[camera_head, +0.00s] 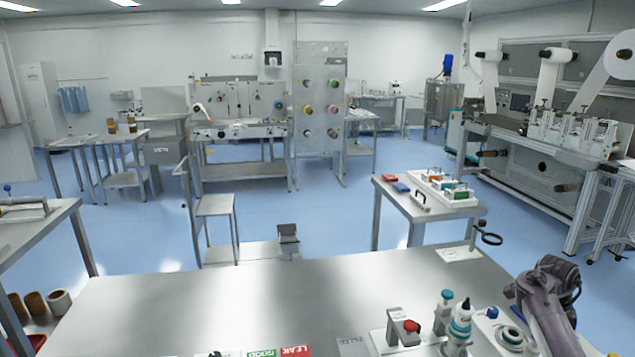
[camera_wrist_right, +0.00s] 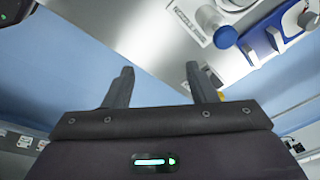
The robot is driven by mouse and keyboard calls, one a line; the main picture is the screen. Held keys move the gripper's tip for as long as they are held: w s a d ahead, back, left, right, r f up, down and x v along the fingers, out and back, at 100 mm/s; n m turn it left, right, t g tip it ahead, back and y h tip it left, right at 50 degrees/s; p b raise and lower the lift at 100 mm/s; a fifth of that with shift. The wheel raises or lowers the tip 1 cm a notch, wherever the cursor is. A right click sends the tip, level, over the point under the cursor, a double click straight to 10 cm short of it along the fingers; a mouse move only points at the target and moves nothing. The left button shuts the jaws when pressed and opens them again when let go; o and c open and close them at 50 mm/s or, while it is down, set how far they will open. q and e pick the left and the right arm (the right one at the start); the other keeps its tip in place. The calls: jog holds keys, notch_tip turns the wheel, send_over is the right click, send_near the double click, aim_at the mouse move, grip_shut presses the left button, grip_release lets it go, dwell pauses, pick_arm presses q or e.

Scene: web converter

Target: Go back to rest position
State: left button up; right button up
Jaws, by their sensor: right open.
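My right gripper (camera_wrist_right: 160,82) shows in the right wrist view with its two dark fingers spread apart and nothing between them. Beyond the fingers is the edge of a metal table, with blue floor to the left. In the head view my right arm (camera_head: 545,305) is bent at the lower right, at the right end of the near table (camera_head: 230,300); its fingertips cannot be made out there. My left arm and gripper are not in view.
A red-button box (camera_head: 403,327), a white bottle with a black cap (camera_head: 461,322) and other small devices stand on the near table, left of my right arm. Brown rolls (camera_head: 37,305) are at lower left. The table's middle is clear. A side table (camera_head: 400,200) stands beyond.

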jog(key=s+d+r+m+h, duration=0.15)
jog(key=s+d+r, duration=0.3)
jog(key=d, duration=0.55)
jog(key=s+d+f+n+h, duration=0.2)
jog(key=s+f+n, duration=0.2)
jog(key=f, duration=0.3)
jog(key=s+d+f+n+g+h, duration=0.1)
jog(key=s+d+f+n, duration=0.2)
jog(key=f, duration=0.4)
jog(key=s+d+f+n+h, duration=0.1)
jog(key=s+f+n+h, duration=0.1)
jog(key=s+f+n, duration=0.4)
jog(key=s+a+f+n+t+y, duration=0.15)
jog(key=s+a+f+n, duration=0.25)
jog(key=s+f+n, duration=0.65)
jog(key=s+a+f+n+t+y, duration=0.15)
jog(key=s+a+f+n, duration=0.35)
jog(key=s+f, duration=1.05)
jog(key=s+a+f+y, duration=0.1)
jog(key=a+f+y, duration=0.1)
jog(key=a, duration=1.1)
jog(key=s+a+f+y, duration=0.2)
jog(key=a+f, duration=0.2)
jog(key=a, duration=0.8)
jog(key=s+a+f+y, duration=0.2)
jog(key=a+f, duration=0.2)
jog(key=a, duration=0.9)
jog(key=shift+a+g, duration=0.3)
jog(key=shift+a, duration=0.05)
